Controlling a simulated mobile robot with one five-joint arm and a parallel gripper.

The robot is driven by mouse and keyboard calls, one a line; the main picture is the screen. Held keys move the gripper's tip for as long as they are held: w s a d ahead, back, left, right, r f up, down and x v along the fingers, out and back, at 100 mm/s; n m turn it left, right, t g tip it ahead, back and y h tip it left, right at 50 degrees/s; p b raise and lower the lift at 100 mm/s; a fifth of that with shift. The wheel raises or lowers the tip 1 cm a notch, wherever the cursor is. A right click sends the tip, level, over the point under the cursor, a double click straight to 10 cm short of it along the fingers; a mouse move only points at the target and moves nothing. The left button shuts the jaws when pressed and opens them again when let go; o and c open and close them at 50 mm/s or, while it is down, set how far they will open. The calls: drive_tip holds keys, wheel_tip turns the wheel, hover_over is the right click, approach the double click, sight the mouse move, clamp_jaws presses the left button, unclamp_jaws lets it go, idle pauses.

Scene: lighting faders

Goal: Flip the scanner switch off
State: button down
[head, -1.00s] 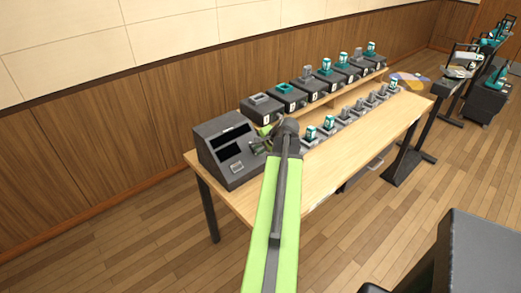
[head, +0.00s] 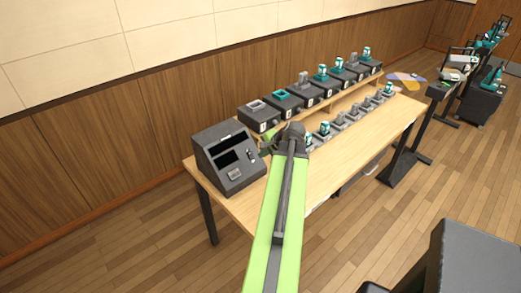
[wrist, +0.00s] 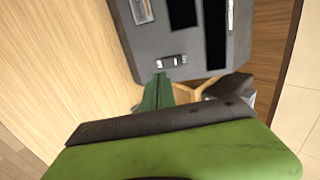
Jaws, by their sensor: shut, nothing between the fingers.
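The scanner console (head: 213,178) is a dark grey box with a sloped face and black screens at the left end of the wooden table. A small rocker-like switch (wrist: 172,61) sits on its face in the wrist view; it also shows small in the head view (head: 250,155). I cannot tell which way it is set, and no readable label shows. My gripper (wrist: 158,76) is shut and empty, its green fingertips just below and left of the switch in the wrist view. In the head view my gripper (head: 268,146) is at the console's right side; contact cannot be told.
A light panel with a grid (wrist: 142,10) is on the console face. A row of dark numbered boxes (head: 300,97) stands on a raised shelf behind. Grey sliders (head: 350,117), some with teal blocks, line the table to the right. The table front (head: 330,178) is clear.

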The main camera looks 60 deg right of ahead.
drive_tip(key=s+f+p+v, duration=0.1)
drive_tip(key=p+v, duration=0.2)
drive_tip(key=v, duration=0.4)
drive_tip(key=shift+s+p, duration=0.25)
drive_tip(key=shift+p, duration=0.05)
drive_tip(key=shift+a+r, duration=0.1)
drive_tip(key=shift+a, duration=0.05)
